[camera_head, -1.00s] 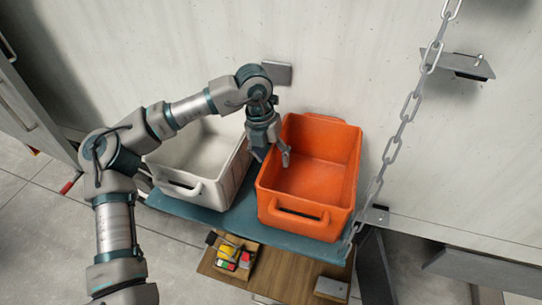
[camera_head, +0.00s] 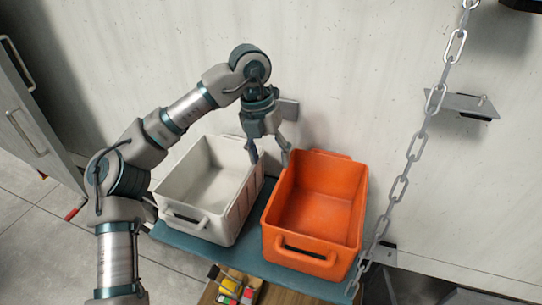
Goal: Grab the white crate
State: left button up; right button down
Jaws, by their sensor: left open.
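The white crate (camera_head: 224,213) stands upright on a teal shelf (camera_head: 258,262), left of an orange crate. It is open at the top and looks empty, with a handle at its front end. My left gripper (camera_head: 270,162) is open and points down. Its fingers are over the far right part of the white crate and the gap beside the orange crate. One finger overlaps the white crate's right rim in the picture; I cannot tell whether it touches. My right gripper is not in view.
The orange crate (camera_head: 316,220) stands close on the right. A chain (camera_head: 405,180) hangs down to the shelf's right side. A pale wall is behind. Small coloured items (camera_head: 232,290) lie below the shelf's front edge. A bracket (camera_head: 463,104) sticks out at the right.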

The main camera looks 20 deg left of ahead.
aim_at(209, 194)
jog(key=k, duration=1.5)
